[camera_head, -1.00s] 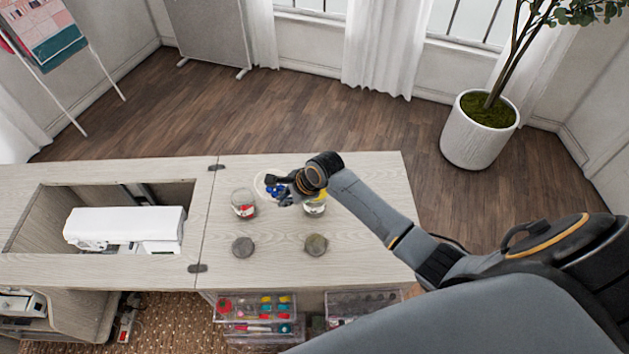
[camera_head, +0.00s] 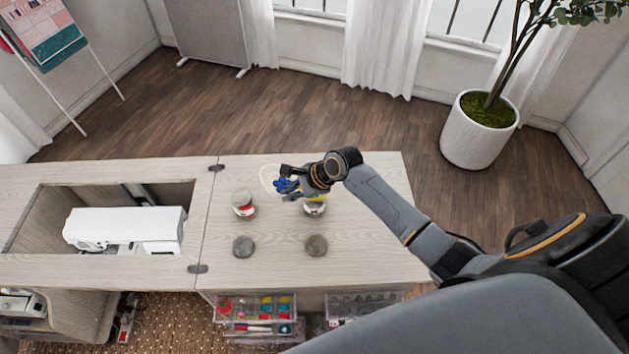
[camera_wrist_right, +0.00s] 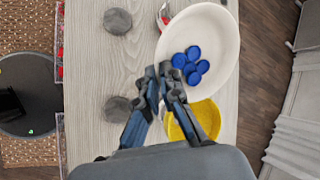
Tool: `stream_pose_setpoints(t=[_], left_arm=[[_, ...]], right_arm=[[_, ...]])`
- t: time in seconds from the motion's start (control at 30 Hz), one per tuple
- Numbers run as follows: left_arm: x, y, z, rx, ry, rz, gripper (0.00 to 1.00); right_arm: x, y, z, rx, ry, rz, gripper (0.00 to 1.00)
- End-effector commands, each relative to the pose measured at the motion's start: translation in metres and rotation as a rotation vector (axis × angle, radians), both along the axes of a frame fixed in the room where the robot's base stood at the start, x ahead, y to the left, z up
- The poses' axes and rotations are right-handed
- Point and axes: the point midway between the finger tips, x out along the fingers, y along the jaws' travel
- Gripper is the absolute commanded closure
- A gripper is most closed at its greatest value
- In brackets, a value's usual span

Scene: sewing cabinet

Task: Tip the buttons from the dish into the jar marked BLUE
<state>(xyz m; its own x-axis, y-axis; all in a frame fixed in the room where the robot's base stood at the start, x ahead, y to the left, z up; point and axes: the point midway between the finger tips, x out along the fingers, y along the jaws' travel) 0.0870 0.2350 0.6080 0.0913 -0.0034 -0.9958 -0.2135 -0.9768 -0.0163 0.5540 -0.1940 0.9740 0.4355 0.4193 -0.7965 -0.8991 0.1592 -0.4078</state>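The white dish (camera_wrist_right: 215,28) holds several blue buttons (camera_wrist_right: 190,66), which also show in the head view (camera_head: 283,186). My right gripper (camera_wrist_right: 160,72) is shut on the dish's near rim, holding it over the cabinet top; its fingers partly hide the rim. A glass jar with yellow contents (camera_wrist_right: 194,121) is under the gripper, partly hidden; it also shows in the head view (camera_head: 315,207). A second glass jar (camera_head: 243,204) with red in it stands to the left, mostly hidden by the dish in the wrist view. I cannot read either label. My left gripper is not in view.
Two round grey lids (camera_head: 243,246) (camera_head: 316,245) lie in front of the jars. A white sewing machine (camera_head: 125,226) sits in the recess at left. Clear organiser boxes (camera_head: 256,308) are below the front edge. The right part of the top (camera_head: 375,245) is free.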

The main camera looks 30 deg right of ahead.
Motion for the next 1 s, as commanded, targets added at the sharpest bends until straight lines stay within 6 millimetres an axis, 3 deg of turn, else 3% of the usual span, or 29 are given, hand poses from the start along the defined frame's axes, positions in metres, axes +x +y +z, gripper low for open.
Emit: stream_pose_setpoints(t=[1.0], left_arm=[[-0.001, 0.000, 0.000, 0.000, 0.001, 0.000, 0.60]], right_arm=[[-0.003, -0.019, 0.011, 0.135, -0.026, -0.003, 1.00]])
